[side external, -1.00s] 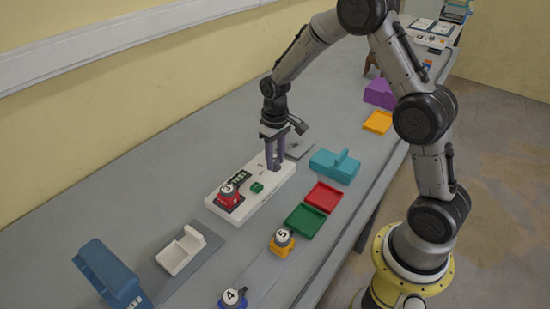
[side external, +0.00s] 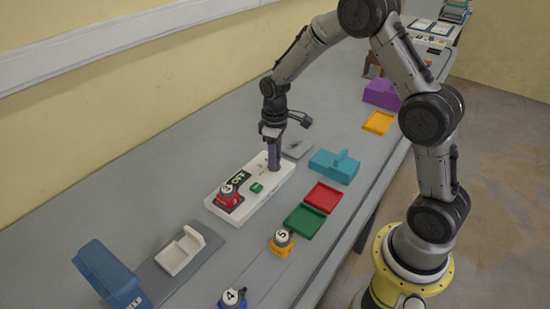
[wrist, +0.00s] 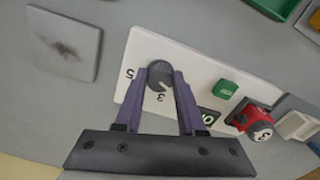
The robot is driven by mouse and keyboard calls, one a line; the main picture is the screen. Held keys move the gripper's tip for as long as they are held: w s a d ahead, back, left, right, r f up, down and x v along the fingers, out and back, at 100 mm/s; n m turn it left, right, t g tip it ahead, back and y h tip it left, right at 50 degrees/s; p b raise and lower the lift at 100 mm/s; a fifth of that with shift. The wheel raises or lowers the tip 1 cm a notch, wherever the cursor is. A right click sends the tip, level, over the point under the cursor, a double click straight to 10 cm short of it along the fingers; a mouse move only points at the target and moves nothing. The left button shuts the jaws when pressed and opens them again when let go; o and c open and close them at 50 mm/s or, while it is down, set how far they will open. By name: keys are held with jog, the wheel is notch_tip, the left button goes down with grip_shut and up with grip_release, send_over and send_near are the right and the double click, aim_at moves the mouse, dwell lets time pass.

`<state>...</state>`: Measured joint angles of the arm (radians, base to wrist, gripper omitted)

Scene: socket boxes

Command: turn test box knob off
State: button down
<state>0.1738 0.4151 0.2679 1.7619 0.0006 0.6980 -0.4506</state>
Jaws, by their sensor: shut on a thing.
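The test box (side external: 273,189) is a long white box on the grey table. My gripper (side external: 274,168) points down at the far end of the box. In the wrist view the dark grey round knob (wrist: 160,71) sits between the purple fingertips, and the gripper is shut on it. Printed numbers 5 and 3 show near the knob. The fingers partly cover the display there.
A teal block (side external: 335,166), a red tray (side external: 323,196) and a green tray (side external: 305,219) lie to the right. A yellow plug marked 5 (side external: 282,243) and a blue plug marked 4 (side external: 233,299) stand in front. A white holder (side external: 181,252) is at left.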

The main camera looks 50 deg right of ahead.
jog(key=c, duration=0.5)
grip_release()
notch_tip(320, 180, up, 14)
dwell(0.4)
